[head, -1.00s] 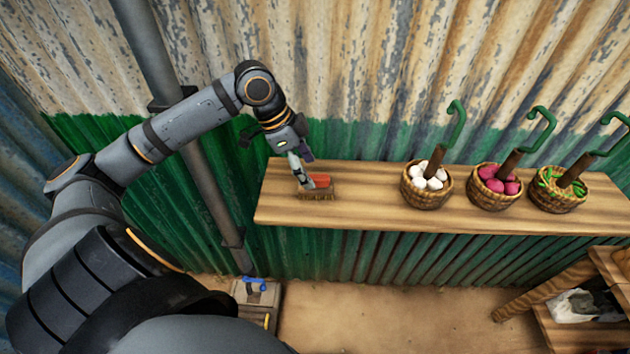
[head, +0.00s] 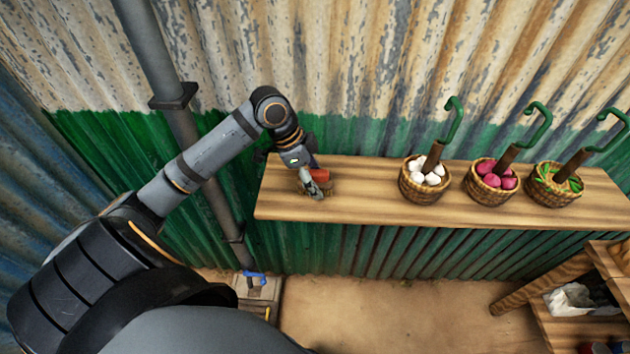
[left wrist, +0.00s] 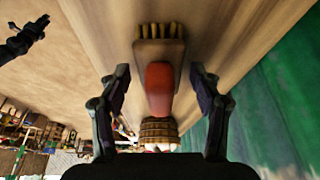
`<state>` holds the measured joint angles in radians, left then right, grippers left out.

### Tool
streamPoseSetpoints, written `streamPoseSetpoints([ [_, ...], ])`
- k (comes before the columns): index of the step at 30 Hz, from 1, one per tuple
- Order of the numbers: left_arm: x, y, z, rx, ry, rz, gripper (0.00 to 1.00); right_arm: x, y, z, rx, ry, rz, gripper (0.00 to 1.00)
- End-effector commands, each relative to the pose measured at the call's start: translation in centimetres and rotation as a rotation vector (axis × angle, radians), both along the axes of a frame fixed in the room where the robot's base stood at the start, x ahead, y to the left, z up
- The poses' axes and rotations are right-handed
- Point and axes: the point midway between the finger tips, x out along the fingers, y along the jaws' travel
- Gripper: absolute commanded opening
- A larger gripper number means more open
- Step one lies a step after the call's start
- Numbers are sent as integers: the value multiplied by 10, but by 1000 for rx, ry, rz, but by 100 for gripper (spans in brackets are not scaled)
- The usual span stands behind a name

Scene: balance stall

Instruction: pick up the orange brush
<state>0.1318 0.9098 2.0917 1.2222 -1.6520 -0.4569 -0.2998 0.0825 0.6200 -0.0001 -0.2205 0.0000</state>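The orange brush lies on the wooden shelf (head: 370,200) near its left end. In the head view its orange handle (head: 320,174) shows partly, and my left gripper (head: 316,187) covers much of the rest. In the left wrist view the orange-red handle (left wrist: 160,88) and the brown head with pale bristles (left wrist: 159,45) show clearly. My left gripper (left wrist: 160,76) is open, with one finger on each side of the handle and a visible gap on both sides. A dark shape at the upper left of the wrist view looks like my right gripper (left wrist: 25,38); its fingers are unclear.
Three wicker baskets stand right of the brush: one with white items (head: 411,191), one with magenta items (head: 482,194) and one with green items (head: 545,196). Green hooks rise from them. A corrugated wall (head: 370,140) backs the shelf. The shelf between brush and baskets is clear.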

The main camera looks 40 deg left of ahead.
Motion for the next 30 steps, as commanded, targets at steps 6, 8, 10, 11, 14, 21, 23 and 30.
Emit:
streamPoseSetpoints([
  [6,0,0,0,0,0,0,30,0,0,0,0,1,0,23],
  [8,0,0,0,0,0,0,22,-1,0,0,0,1,0,23],
  [10,0,0,0,0,0,0,12,-1,0,0,0,1,0,23],
  [11,0,0,0,0,0,0,8,-1,0,0,0,1,0,23],
  [14,0,0,0,-1,-1,-1,5,-1,0,0,0,1,0,23],
  [21,1,0,12,1,-3,-2,5,-1,2,0,3,1,-1,23],
  [23,1,0,24,2,-6,-1,5,-1,3,-1,4,1,-2,23],
  [30,1,0,79,-1,-7,0,5,-1,4,0,5,0,-1,23],
])
